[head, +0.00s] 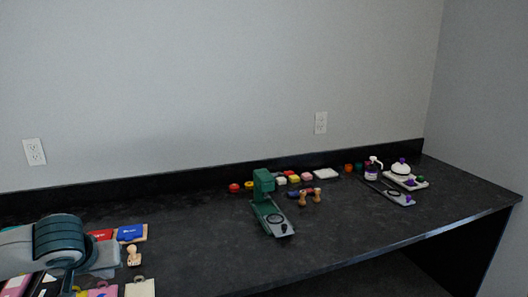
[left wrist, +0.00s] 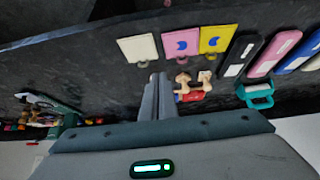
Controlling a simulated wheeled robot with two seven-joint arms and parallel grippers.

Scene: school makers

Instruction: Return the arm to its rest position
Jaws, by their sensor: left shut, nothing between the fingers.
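My left arm comes in at the lower left of the head view, over the left part of the dark counter (head: 340,236). In the left wrist view my left gripper (left wrist: 158,80) has its two grey fingers together, with nothing between them. The fingertips appear beside wooden-handled stamps (left wrist: 183,85) and below a row of cards in white (left wrist: 138,47), pink (left wrist: 181,43) and yellow (left wrist: 217,39). Whether they touch the counter cannot be told. My right gripper is not in view.
A green press (head: 265,192) stands mid-counter, with wooden stamps (head: 310,197) beside it. Coloured pads (head: 294,179) lie behind. A blue box (head: 131,233) and a wooden stamp (head: 134,257) lie near my arm. The front middle is clear.

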